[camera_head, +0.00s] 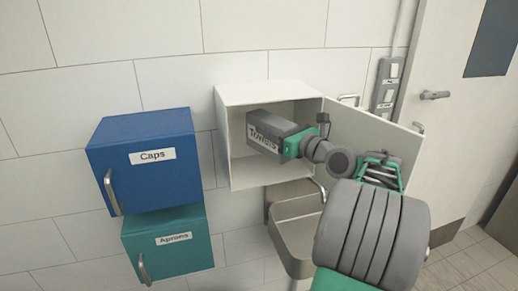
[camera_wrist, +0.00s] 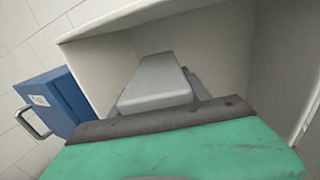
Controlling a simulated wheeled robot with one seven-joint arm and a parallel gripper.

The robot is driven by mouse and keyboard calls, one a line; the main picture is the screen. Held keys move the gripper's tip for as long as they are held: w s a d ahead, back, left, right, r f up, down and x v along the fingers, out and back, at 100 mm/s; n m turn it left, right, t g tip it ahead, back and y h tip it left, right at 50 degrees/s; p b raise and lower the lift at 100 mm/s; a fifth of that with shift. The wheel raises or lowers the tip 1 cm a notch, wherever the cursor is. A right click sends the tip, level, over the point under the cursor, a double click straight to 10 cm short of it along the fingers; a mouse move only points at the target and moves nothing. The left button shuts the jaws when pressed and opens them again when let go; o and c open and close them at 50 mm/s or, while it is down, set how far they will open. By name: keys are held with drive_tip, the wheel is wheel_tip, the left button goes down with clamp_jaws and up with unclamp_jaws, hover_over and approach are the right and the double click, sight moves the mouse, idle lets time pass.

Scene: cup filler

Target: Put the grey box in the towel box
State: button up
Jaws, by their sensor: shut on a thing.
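The grey box (camera_head: 268,134) has a light label reading "Towels" and sits inside the mouth of the white open wall box (camera_head: 222,130), the towel box. My gripper (camera_head: 298,143) is shut on the grey box at its right end. The grey box looks raised above the white box's floor, though a small gap is hard to judge. In the wrist view the grey box (camera_wrist: 157,85) extends forward from my gripper (camera_wrist: 165,118) into the white box (camera_wrist: 112,62). My fingertips are mostly hidden there by the gripper body.
The white box's door (camera_head: 372,130) stands open to the right, close to my arm. A blue "Caps" box (camera_head: 150,185) and a teal "Aprons" box (camera_head: 170,258) hang at left, both closed. A metal sink (camera_head: 300,232) is below.

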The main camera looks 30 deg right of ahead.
sight(259, 149)
drive_tip(key=w+f, duration=0.2)
drive_tip(key=f, duration=0.1)
drive_tip(key=w+a+f+p, duration=0.1)
drive_tip(key=w+f, duration=0.2)
drive_tip(key=shift+w+a+f, duration=0.15)
drive_tip(key=shift+w+f, duration=0.05)
drive_tip(key=shift+f, duration=1.35)
drive_tip(key=shift+f, duration=0.15)
drive_tip(key=o, duration=1.6)
drive_tip(key=s, duration=0.4)
drive_tip(key=s+d+b, duration=0.1)
drive_tip(key=s, duration=0.3)
drive_tip(key=s+b, duration=0.1)
drive_tip(key=s, duration=0.3)
drive_tip(key=shift+d, duration=0.35)
